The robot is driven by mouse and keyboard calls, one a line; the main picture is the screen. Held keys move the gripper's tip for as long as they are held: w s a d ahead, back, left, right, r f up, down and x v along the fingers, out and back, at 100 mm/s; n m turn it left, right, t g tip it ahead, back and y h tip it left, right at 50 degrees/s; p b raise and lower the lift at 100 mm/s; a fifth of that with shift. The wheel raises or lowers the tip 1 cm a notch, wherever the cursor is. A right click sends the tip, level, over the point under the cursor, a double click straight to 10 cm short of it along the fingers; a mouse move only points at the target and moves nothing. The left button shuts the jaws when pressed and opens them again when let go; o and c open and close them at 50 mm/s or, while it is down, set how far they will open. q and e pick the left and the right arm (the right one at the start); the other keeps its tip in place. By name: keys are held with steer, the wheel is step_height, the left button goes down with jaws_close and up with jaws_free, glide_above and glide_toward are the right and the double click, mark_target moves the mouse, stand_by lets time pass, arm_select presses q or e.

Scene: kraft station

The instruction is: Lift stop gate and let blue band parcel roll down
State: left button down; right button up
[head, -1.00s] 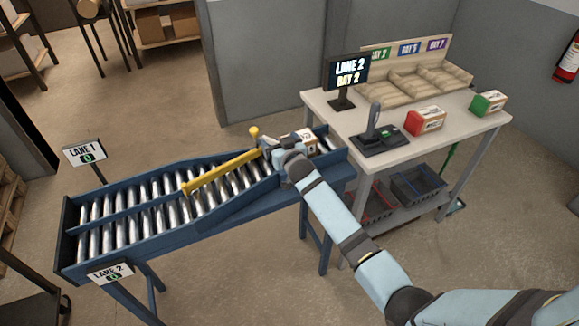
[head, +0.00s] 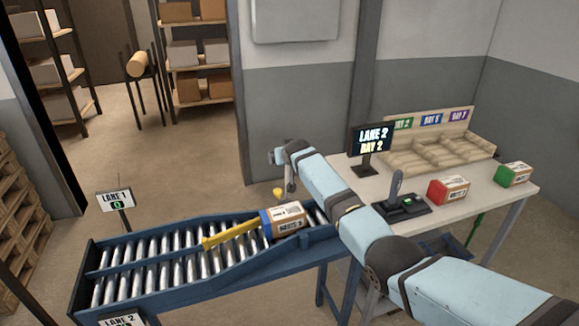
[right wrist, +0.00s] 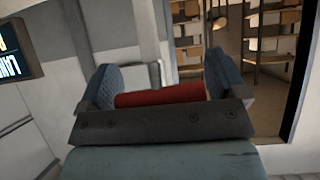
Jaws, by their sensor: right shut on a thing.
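The blue band parcel (head: 285,219), a brown box with white labels and a blue end, lies on the conveyor rollers in the head view. It is beside the upper end of the yellow diverter bar (head: 232,234). My right gripper (head: 280,157) is raised above the conveyor, clear of the parcel. In the right wrist view, a red cylindrical bar (right wrist: 160,95) lies between its fingers, and the gripper is shut on it. I cannot make out the rest of the stop gate; my arm may hide it. My left gripper is not in view.
The blue-framed roller conveyor (head: 150,262) slopes down to the left, with a Lane 1 sign (head: 116,202). The table (head: 470,212) at right holds a monitor (head: 371,140), a scanner stand (head: 400,205), a red-ended box (head: 449,190) and a green-ended box (head: 514,174).

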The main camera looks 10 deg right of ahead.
steer(key=shift+w+a+f+g, duration=0.1)
steer(key=shift+w+f+g, duration=0.25)
steer(key=shift+w+g, duration=0.2)
stand_by(0.4)
steer(key=o, duration=1)
steer(key=shift+f, duration=0.1)
steer(key=shift+s+r, duration=0.1)
steer(key=shift+r, duration=0.45)
steer(key=v, duration=1.2)
steer(key=shift+s+f, duration=0.1)
steer(key=shift+s, duration=0.3)
